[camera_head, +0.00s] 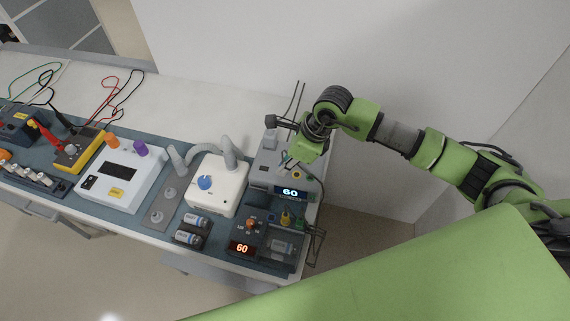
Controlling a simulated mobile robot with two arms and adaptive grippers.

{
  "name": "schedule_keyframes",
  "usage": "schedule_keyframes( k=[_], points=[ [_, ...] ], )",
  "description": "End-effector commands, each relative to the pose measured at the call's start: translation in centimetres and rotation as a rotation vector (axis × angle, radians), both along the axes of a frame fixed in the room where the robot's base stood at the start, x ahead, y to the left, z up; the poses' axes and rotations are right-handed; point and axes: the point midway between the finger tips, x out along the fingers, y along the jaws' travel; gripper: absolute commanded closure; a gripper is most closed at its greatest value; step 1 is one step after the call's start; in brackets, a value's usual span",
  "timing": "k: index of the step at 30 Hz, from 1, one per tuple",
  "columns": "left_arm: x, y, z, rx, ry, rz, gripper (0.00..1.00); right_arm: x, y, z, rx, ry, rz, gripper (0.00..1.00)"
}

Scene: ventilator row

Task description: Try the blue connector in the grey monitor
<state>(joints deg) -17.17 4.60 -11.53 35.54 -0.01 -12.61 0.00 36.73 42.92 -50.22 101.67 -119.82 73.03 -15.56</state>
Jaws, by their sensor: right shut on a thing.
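The grey monitor (263,178) stands near the right end of the bench, with a lit display (291,192) reading 60. My right gripper (287,160) is over its top, reaching in from the right and pointing down. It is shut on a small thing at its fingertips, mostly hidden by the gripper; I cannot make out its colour. I cannot tell whether that thing touches the monitor or sits in a socket. No blue connector shows clearly. My left gripper is not in view.
In front is a dark unit (246,238) with a red 60 display. Two cylinders (194,220) lie beside it. A yellow meter (77,152) and cables are further left. A wall stands behind the bench.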

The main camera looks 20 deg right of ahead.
Motion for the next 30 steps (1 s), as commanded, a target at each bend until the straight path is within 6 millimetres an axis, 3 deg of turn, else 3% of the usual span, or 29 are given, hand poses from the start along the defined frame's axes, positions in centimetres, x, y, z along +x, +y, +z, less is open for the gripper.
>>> schedule_keyframes(
  k=[2,3,5,17,20,30],
  points=[
    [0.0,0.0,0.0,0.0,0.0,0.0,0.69,0.0,0.0,0.0,-0.001,0.001,0.0,1.0],
    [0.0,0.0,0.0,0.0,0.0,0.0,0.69,0.0,0.0,0.0,-0.001,0.001,0.0,0.81],
    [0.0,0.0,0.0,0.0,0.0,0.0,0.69,0.0,0.0,0.0,-0.001,0.001,0.0,0.7],
    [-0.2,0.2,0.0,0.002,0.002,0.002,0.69,-0.1,-0.2,0.4,0.0,-0.001,0.0,0.7],
    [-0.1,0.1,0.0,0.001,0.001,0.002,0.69,-0.2,-0.6,1.5,-0.002,-0.003,0.0,0.7],
    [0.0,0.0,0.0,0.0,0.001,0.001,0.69,-1.6,-2.9,8.0,-0.003,-0.003,-0.001,0.7]
  ],
)
